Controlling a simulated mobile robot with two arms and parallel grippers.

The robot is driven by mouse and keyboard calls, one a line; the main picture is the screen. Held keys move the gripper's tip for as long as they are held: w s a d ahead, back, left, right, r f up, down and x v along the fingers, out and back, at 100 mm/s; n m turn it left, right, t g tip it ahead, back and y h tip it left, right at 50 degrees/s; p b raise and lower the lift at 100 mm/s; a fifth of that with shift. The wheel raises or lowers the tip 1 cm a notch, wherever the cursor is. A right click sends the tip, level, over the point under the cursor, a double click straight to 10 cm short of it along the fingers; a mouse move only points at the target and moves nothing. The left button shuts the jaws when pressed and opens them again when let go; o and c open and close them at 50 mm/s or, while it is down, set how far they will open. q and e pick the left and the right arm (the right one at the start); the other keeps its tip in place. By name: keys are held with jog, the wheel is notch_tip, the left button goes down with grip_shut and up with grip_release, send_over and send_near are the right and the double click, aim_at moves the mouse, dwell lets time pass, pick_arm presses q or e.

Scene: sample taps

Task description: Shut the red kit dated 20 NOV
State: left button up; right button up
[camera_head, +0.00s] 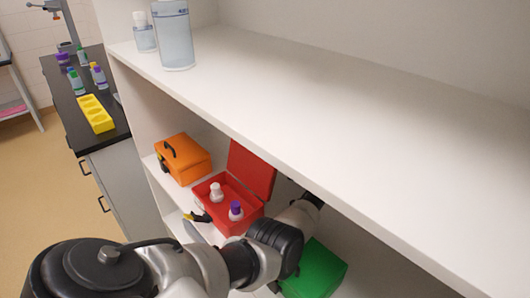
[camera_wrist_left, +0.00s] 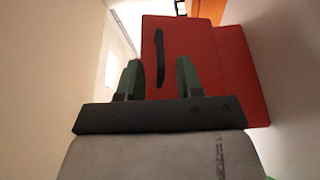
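The red kit (camera_head: 226,213) stands on the lower shelf with its lid (camera_head: 252,170) raised. A white-capped bottle and a purple-capped bottle are inside it. No date is readable. My left arm comes in from the lower left and reaches past the kit's right side; its gripper is hidden under the upper shelf in the head view. In the left wrist view, my left gripper (camera_wrist_left: 159,78) is open, facing the red lid's outer face (camera_wrist_left: 205,65). The black handle (camera_wrist_left: 160,55) appears between the fingers; whether they touch the lid cannot be told. My right gripper is not in view.
An orange kit (camera_head: 184,158), closed, stands left of the red one. A green kit (camera_head: 315,272) is to the right, partly behind my arm. The upper shelf (camera_head: 300,105) overhangs them. Two bottles stand at its left end. A dark bench is at far left.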

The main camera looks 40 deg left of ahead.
pick_arm(q)
jog(key=p+x, duration=0.1)
jog(key=x, duration=0.4)
jog(key=shift+d, duration=0.1)
jog(key=shift+c, duration=0.3)
grip_shut()
